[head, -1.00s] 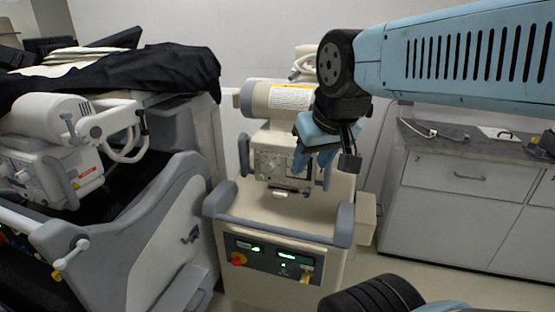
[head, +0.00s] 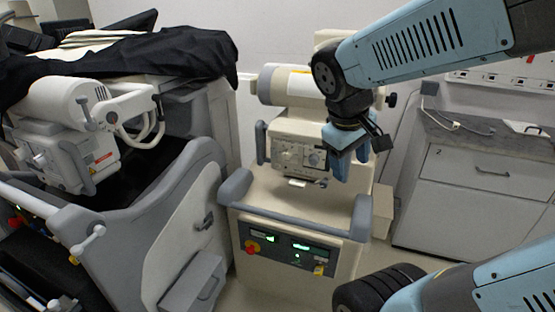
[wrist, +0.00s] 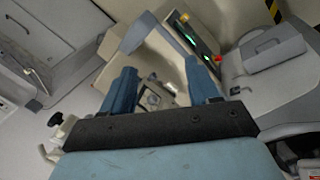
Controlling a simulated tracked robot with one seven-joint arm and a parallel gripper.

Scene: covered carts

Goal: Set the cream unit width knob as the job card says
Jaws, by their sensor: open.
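The cream unit (head: 342,262) stands in the middle of the head view, with a cylindrical tube head (head: 272,84) above a boxy control head (head: 285,150). The control head's front panel carries small knobs and dials; which is the width knob, and its setting, are too small to tell. My gripper (head: 354,172) is open and empty, pointing down in front of the control head's right side. In the wrist view my gripper (wrist: 160,72) has its fingers apart, with the control head (wrist: 152,98) showing between them. I cannot make out a job card.
A grey-and-white cart (head: 150,235) with a white unit (head: 65,150) and black cover (head: 190,55) stands at left. The cream unit's grey handrail (head: 290,222) lies below my gripper. A grey cabinet (head: 470,205) stands at right. Floor shows between the cream unit and cabinet.

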